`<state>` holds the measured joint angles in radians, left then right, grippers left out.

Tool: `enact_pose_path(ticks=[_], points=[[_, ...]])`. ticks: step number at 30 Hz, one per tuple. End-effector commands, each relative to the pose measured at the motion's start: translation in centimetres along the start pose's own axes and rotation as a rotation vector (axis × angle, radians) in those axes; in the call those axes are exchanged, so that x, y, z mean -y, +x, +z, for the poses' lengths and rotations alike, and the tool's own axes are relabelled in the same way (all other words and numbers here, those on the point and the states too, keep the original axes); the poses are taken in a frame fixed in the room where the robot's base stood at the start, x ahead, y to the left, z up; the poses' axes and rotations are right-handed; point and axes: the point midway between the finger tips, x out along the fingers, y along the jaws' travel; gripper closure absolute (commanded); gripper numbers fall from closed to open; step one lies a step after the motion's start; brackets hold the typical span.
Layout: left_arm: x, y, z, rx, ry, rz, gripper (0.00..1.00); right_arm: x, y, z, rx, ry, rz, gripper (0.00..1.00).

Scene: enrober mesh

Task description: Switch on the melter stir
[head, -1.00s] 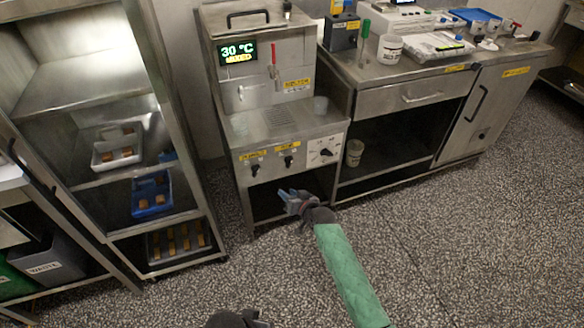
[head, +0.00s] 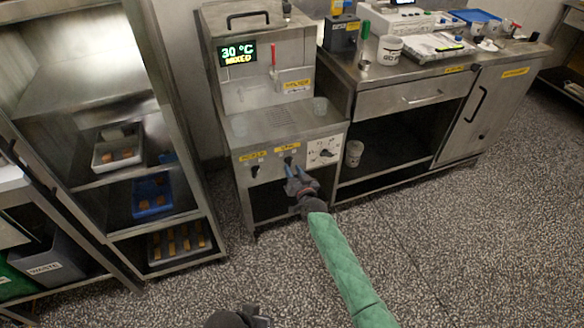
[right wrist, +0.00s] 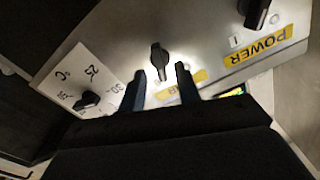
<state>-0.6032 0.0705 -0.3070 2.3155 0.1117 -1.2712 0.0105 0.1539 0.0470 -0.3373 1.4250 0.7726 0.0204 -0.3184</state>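The steel melter (head: 265,95) stands at centre, its display (head: 238,53) reading "30 °C MIXED". Its front panel has the power switch (head: 254,170) at left, the stir switch (head: 288,161) in the middle and a temperature dial (head: 324,153) at right. My right gripper (head: 293,168) is open just in front of the stir switch. In the right wrist view, the black stir knob (right wrist: 159,61) sits between the two fingertips (right wrist: 159,75), with a gap on each side. Its yellow label (right wrist: 183,87) is partly hidden by a finger. My left gripper (head: 258,318) barely shows at the bottom edge; its fingers are unclear.
A steel counter (head: 340,66) with a white tub (head: 389,50) and instruments stands right of the melter. A rack (head: 105,180) with a white tray (head: 118,150) and a blue tray (head: 152,197) stands left. The floor in front is clear.

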Motion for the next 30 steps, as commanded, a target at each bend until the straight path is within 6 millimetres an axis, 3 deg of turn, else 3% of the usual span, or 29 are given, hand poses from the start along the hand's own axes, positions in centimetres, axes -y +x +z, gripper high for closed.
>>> enact_pose_path(ticks=[7, 17, 22, 30], points=[[-0.1, -0.2, 0.0, 0.002, 0.0, 0.001, 1.0, -0.1, 1.8, 0.0, 0.0, -0.001, 0.001, 0.67], [-0.1, -0.3, 0.1, 0.005, 0.0, 0.001, 1.0, -0.1, 2.0, 0.0, 0.0, -0.001, 0.0, 0.67], [-0.1, -0.3, 0.1, 0.005, 0.0, 0.0, 1.0, -0.1, 2.0, 0.0, 0.0, -0.001, 0.001, 1.0], [0.0, -0.1, 0.0, -0.001, 0.001, 0.0, 1.0, -0.1, 2.0, 0.1, 0.001, 0.034, 0.0, 1.0]])
